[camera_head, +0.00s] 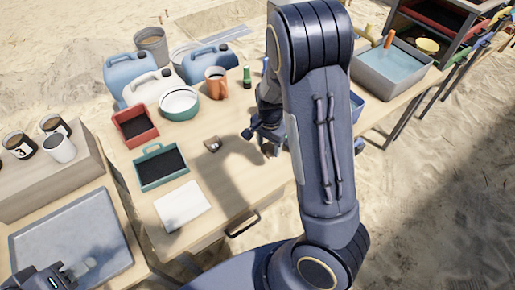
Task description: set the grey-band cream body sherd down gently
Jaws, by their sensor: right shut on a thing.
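My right gripper (262,146) is low over the middle of the wooden table, partly behind my own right arm. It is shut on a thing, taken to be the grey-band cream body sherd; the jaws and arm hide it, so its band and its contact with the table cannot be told. A small brownish piece with a pale patch (213,145) lies on the table left of this gripper, apart from it. My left gripper (80,271) is at the lower left over the grey tray; its jaw opening is unclear.
A red tray (148,136), a green tray (178,178) and a white sheet (169,217) lie left of the bare wood. A green-rimmed bowl (182,116), orange mug (222,91) and blue jugs (207,52) stand behind. A water basin (362,77) is at right.

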